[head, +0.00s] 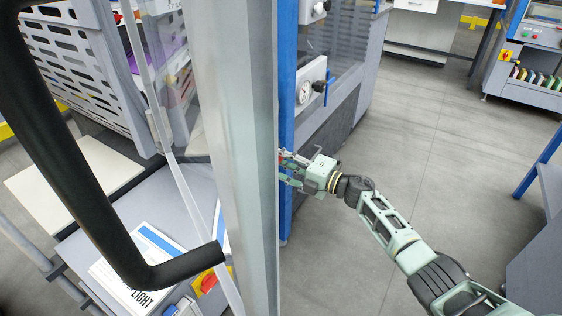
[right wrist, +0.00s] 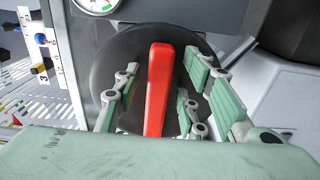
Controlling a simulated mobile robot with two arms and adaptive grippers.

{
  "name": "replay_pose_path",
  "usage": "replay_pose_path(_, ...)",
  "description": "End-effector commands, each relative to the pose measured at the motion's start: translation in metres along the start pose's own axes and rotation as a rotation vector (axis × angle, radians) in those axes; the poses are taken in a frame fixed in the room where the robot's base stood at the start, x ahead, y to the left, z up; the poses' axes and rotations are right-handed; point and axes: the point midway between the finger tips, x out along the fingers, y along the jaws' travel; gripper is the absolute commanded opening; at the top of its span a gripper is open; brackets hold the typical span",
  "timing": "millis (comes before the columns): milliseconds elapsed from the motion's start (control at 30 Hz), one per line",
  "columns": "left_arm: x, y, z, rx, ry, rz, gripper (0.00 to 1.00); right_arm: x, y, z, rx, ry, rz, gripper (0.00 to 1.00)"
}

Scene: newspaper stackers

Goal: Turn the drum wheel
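The drum wheel is a black disc (right wrist: 112,48) with a raised red bar handle (right wrist: 158,88) across its middle, seen in the right wrist view. The bar stands nearly upright, its top leaning slightly right. My right gripper (right wrist: 155,92) is open, with green fingers on both sides of the red bar. Dark gaps show between the fingers and the bar, so I see no grip on it. In the head view my right gripper (head: 288,168) reaches in from the right beside a blue post, and the wheel is mostly hidden. My left gripper is not in view.
A large black tubular handle (head: 75,160) and a grey upright frame (head: 240,130) stand close in the head view. Beyond the gripper are a gauge (head: 304,92) and a blue valve handle (head: 320,86). Grey floor (head: 420,130) is open at the right.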

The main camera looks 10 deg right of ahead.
Motion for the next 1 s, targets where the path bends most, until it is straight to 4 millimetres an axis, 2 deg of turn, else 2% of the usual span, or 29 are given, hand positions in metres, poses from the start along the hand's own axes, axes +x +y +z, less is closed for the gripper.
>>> replay_pose_path(233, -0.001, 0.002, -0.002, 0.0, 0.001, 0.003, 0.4, 0.0, 0.0, -0.001, -0.001, 0.001, 0.0, 0.39)
replay_pose_path(367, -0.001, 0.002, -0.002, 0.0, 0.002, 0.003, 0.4, -0.008, -0.001, 0.0, -0.001, 0.0, -0.001, 0.39)
replay_pose_path(467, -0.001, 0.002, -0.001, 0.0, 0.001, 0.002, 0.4, -0.024, -0.002, 0.0, -0.003, 0.0, -0.003, 0.39)
replay_pose_path(800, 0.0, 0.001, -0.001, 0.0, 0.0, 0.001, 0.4, -0.094, -0.002, 0.0, -0.001, 0.0, -0.003, 0.39)
replay_pose_path(1000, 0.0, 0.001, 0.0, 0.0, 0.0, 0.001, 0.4, -0.116, -0.001, 0.0, -0.001, 0.0, -0.001, 0.39)
